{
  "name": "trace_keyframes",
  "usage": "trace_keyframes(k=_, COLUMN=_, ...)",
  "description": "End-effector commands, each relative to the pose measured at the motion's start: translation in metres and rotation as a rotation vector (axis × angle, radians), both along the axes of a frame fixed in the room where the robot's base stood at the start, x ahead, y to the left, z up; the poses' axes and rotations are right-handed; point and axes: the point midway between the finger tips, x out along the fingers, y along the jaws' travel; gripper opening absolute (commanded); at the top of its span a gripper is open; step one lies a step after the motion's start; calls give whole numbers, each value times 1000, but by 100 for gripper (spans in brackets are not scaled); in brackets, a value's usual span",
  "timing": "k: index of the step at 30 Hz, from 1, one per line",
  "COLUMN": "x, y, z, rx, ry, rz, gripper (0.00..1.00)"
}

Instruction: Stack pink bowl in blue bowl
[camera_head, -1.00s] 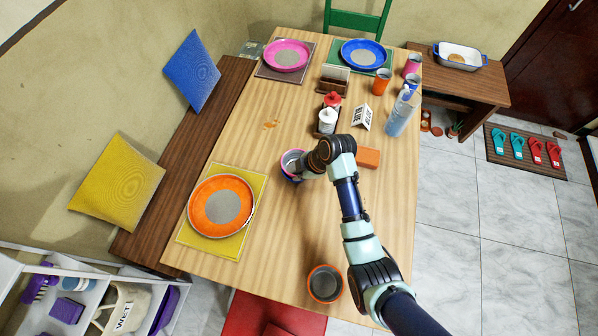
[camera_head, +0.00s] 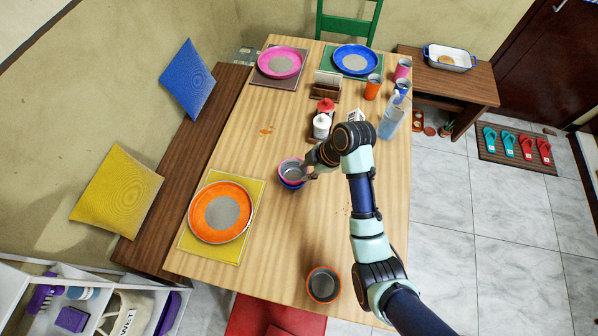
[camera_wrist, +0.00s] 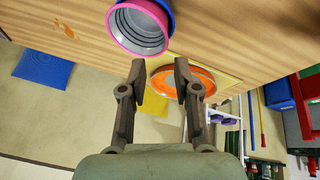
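The pink bowl (camera_head: 291,166) sits inside the blue bowl (camera_head: 290,185) on the wooden table, right of the orange plate. In the wrist view the pink bowl (camera_wrist: 140,30) shows its grey inside, with the blue bowl (camera_wrist: 172,12) around its outside. My gripper (camera_head: 308,173) is at the right side of the stacked bowls. In the wrist view my gripper (camera_wrist: 160,72) has its two fingers spread with nothing between them, and the pink rim appears just beyond the tips.
An orange plate (camera_head: 221,212) lies on a yellow mat. An orange-rimmed bowl (camera_head: 324,284) stands at the near edge. Red and white bottles (camera_head: 322,125), a napkin holder (camera_head: 325,88), cups and a blue bottle (camera_head: 391,122) stand farther back. The table between the plate and the orange-rimmed bowl is clear.

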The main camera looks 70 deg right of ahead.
Motion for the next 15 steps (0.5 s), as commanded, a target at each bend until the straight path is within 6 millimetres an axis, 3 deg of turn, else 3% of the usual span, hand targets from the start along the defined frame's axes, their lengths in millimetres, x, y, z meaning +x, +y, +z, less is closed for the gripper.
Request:
trace_keyframes(k=1, x=-4, y=-1, z=11, rx=-2, ry=-1, rz=-1, gripper=31)
trace_keyframes(k=5, x=-10, y=-1, z=23, rx=0, ry=-1, rz=0, gripper=31)
trace_keyframes(k=15, x=-12, y=0, z=25, rx=1, ry=0, rz=1, gripper=31)
